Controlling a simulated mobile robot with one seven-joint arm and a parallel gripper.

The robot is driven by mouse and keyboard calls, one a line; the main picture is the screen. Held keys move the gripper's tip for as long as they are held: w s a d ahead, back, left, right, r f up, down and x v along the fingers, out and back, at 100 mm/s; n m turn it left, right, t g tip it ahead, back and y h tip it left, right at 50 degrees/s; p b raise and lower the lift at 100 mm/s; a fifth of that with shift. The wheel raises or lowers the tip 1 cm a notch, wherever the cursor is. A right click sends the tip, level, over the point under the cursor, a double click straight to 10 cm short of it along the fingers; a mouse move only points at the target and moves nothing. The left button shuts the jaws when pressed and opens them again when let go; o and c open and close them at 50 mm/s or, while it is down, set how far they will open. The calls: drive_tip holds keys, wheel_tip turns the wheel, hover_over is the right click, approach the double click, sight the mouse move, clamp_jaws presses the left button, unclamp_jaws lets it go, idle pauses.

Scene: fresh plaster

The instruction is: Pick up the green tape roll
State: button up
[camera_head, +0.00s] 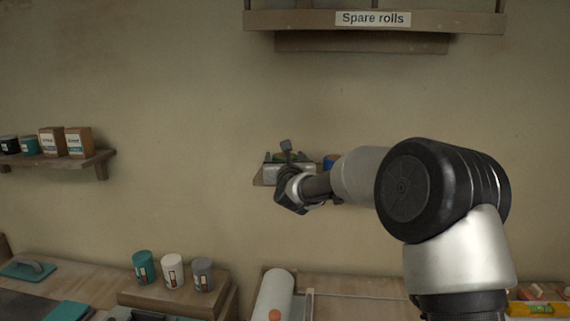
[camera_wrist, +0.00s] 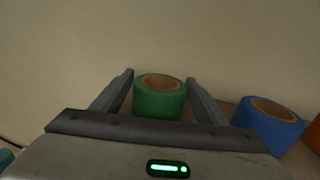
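The green tape roll (camera_wrist: 158,98) sits upright on a wooden shelf between the two fingers of my gripper (camera_wrist: 160,90) in the wrist view. The fingers stand apart on either side, with a visible gap to the roll on both sides. In the head view my gripper (camera_head: 285,157) is at a small wall shelf (camera_head: 262,178). Only a sliver of the green roll (camera_head: 280,157) shows there behind it. The lower front of the roll is hidden by the gripper body in the wrist view.
A blue tape roll (camera_wrist: 268,122) stands close to the right of my right finger, with an orange roll (camera_wrist: 313,136) beyond it. The blue roll (camera_head: 330,161) also shows in the head view. The wall is close behind. A "Spare rolls" shelf (camera_head: 300,20) hangs above.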

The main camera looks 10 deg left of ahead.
drive_tip(key=c, duration=0.7)
drive_tip(key=shift+r, duration=0.1)
drive_tip(key=shift+c, duration=0.2)
